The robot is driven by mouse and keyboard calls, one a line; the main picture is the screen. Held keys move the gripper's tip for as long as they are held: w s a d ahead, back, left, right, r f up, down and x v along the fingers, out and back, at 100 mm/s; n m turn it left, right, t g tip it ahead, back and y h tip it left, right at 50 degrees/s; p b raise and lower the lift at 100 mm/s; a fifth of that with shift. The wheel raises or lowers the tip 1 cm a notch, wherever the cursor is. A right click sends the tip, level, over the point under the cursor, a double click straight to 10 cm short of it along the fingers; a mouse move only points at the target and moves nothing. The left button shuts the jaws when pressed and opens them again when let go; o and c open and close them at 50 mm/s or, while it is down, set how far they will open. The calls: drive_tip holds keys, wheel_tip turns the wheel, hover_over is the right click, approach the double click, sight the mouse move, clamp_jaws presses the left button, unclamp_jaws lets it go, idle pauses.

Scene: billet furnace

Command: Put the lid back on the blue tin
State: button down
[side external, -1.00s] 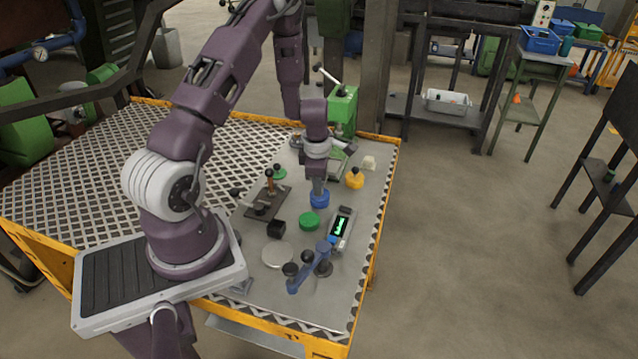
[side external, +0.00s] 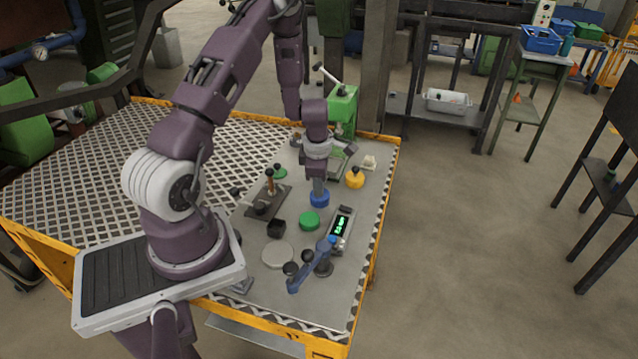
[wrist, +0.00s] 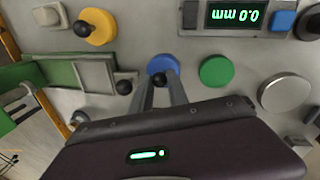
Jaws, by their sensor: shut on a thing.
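A blue round piece (side external: 320,200) stands on the metal table top. It appears as a blue disc in the wrist view (wrist: 163,64). My gripper (side external: 319,187) points down at it from above. In the wrist view, the fingertips (wrist: 159,78) are shut on a small dark knob at the middle of the blue disc, which I take to be the lid. The disc looks level. The tin's body is mostly hidden, and I cannot tell whether the lid is fully seated on it.
A green disc (side external: 309,220) and a digital gauge (side external: 341,228) lie close by. A yellow round piece with a black knob (side external: 355,178) stands behind to the right.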

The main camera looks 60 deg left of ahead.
idle(0.4)
drive_tip(key=c, duration=1.2)
unclamp_jaws()
drive_tip(key=shift+o, duration=0.3)
drive_tip(key=o, duration=0.4)
drive_tip(key=shift+o, duration=0.2)
drive_tip(key=shift+r, duration=3.5)
clamp_jaws()
